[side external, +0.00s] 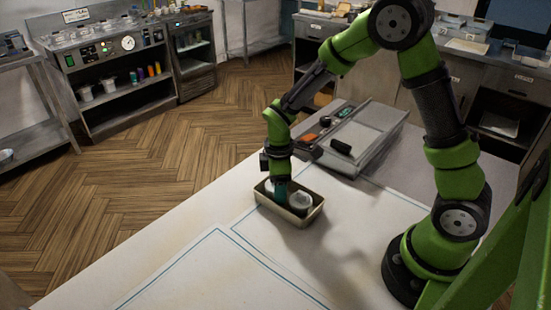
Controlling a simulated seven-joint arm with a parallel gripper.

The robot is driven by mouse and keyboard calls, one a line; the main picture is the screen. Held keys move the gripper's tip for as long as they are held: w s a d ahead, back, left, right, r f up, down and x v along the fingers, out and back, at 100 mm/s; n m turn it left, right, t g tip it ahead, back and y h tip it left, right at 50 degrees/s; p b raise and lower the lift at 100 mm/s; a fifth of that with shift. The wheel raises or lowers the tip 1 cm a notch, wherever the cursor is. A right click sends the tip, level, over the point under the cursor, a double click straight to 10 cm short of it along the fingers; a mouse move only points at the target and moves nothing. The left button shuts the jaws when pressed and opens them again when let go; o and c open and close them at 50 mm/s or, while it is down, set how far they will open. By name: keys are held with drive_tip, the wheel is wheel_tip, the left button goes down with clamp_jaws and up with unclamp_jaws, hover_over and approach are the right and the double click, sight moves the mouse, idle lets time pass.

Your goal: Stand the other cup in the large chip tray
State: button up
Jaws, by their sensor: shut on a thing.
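A tan rectangular tray (292,218), which looks like the chip tray, stands on the white worktop near the middle of the side external view. A white cup (301,202) stands upright inside it, toward the right end. My gripper (279,195) points down into the tray, left of that cup, and is shut on a second pale cup (268,186). This second cup is mostly hidden behind the fingers. I cannot tell whether its base touches the tray floor.
A metal unit (372,148) with a dark block (341,146) and small orange and dark items stands behind the tray, to the right. Blue-outlined sheets (220,275) lie flat on the worktop in front. The front left of the worktop is clear.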

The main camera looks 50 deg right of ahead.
drive_tip(key=shift+f, duration=0.2)
drive_tip(key=o, duration=0.8)
drive_tip(key=shift+f, duration=0.1)
wheel_tip(320, 180, up, 13)
drive_tip(key=shift+f, duration=0.2)
drive_tip(key=shift+s+a+r+m+t+y, duration=0.35)
drive_tip(key=shift+s+r+m+t, duration=0.85)
drive_tip(key=shift+s+r+m, duration=0.85)
drive_tip(key=shift+s+a+r+m+t+y, duration=0.25)
drive_tip(key=shift+s+r+m+t, duration=1.1)
drive_tip(key=shift+s+m, duration=1.2)
drive_tip(key=shift+s+a+r+m+t+y, duration=0.35)
drive_tip(key=shift+s+r+m+t, duration=0.7)
drive_tip(key=shift+s+r+m, duration=1.25)
drive_tip(key=shift+s+d+f+n, duration=0.1)
drive_tip(key=shift+s+f+n, duration=0.1)
drive_tip(key=shift+f+n, duration=0.15)
